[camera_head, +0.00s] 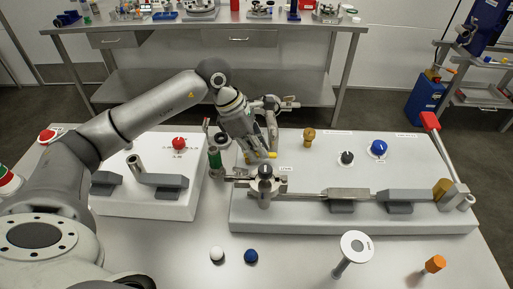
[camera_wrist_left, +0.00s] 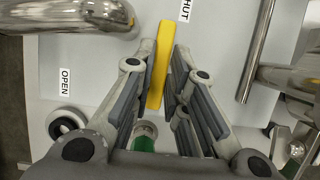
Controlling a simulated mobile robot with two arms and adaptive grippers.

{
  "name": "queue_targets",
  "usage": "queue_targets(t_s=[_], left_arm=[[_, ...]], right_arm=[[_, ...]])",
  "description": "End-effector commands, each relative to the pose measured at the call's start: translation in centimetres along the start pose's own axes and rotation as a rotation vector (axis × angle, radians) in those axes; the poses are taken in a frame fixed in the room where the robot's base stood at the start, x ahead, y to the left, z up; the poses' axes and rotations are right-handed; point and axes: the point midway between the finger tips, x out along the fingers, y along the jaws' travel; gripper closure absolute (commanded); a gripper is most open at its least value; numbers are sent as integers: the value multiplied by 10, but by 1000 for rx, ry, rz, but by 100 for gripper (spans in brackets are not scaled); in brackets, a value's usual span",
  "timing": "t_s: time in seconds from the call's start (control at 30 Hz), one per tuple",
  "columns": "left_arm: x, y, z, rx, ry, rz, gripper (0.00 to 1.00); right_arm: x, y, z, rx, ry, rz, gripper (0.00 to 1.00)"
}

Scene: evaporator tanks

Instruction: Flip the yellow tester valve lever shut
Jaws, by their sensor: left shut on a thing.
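The yellow tester valve lever (camera_wrist_left: 160,64) is a long flat bar in the left wrist view. It runs between the fingers of my left gripper (camera_wrist_left: 157,82), and its far end reaches toward a partly cut-off label ending in "HUT" (camera_wrist_left: 186,10). An "OPEN" label (camera_wrist_left: 65,82) lies to the left. In the head view my left gripper (camera_head: 262,152) points down at the left part of the right-hand white panel, and only a small yellow bit (camera_head: 272,155) of the lever shows beside it. My left gripper is shut on the lever. My right gripper is not in view.
Metal pipework (camera_head: 345,194) crosses the white panel (camera_head: 310,222), with a red-tipped lever (camera_head: 430,121) at its right end. A green handle (camera_head: 214,157) stands close to the left gripper. A second panel with a red knob (camera_head: 179,143) is on the left.

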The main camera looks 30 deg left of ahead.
Motion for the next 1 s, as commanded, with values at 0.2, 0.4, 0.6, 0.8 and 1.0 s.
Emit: queue_targets(t_s=[0.2,0.4,0.6,0.8,1.0], left_arm=[[-1,1,0,3,0,3,80],[-1,0,0,2,0,2,64],[-1,0,0,1,0,2,64],[-17,1,0,0,0,4,64],[-49,1,0,1,-1,6,64]], right_arm=[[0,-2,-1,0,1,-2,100],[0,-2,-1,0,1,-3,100],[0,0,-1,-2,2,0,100],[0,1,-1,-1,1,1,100],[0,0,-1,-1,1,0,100]])
